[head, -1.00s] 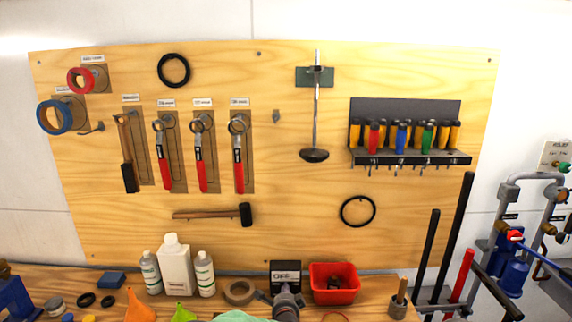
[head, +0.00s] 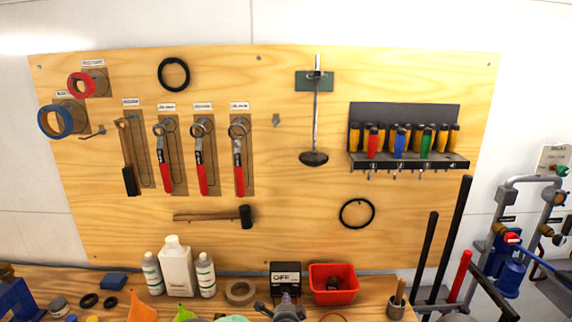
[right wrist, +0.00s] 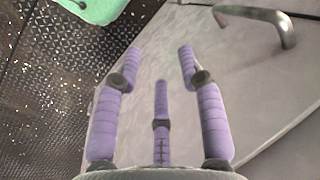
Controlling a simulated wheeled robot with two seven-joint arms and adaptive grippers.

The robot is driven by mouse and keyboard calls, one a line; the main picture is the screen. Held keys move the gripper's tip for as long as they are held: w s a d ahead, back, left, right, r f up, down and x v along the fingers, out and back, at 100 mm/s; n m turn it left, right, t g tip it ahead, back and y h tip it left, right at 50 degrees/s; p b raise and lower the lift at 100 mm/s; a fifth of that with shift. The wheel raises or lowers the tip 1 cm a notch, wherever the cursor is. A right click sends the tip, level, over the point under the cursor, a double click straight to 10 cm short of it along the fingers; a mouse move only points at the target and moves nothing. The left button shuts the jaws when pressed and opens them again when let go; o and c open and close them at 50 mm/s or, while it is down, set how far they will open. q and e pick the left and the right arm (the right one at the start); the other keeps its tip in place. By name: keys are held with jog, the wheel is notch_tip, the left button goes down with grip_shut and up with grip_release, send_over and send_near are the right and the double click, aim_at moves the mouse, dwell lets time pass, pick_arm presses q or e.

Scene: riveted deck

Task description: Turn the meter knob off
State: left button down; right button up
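The meter (head: 285,272) is a small black box at the back of the bench, at the lower middle of the head view. Its display reads OFF. Its knob cannot be made out. My left gripper (head: 284,309) is a grey and dark shape at the bottom edge, just in front of and below the meter in the picture. My right gripper (right wrist: 160,65) shows three purple fingers spread apart, open and empty, in the right wrist view.
A red bin (head: 333,284) stands right of the meter and a tape roll (head: 240,291) left of it. White bottles (head: 176,268) stand further left. A wooden tool board (head: 290,215) rises behind. The right wrist view shows a metal handle (right wrist: 262,18) and patterned floor (right wrist: 70,90).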

pick_arm(q)
jog(key=shift+v, duration=1.05)
jog(key=shift+f+p, duration=0.1)
jog(key=shift+p, duration=0.2)
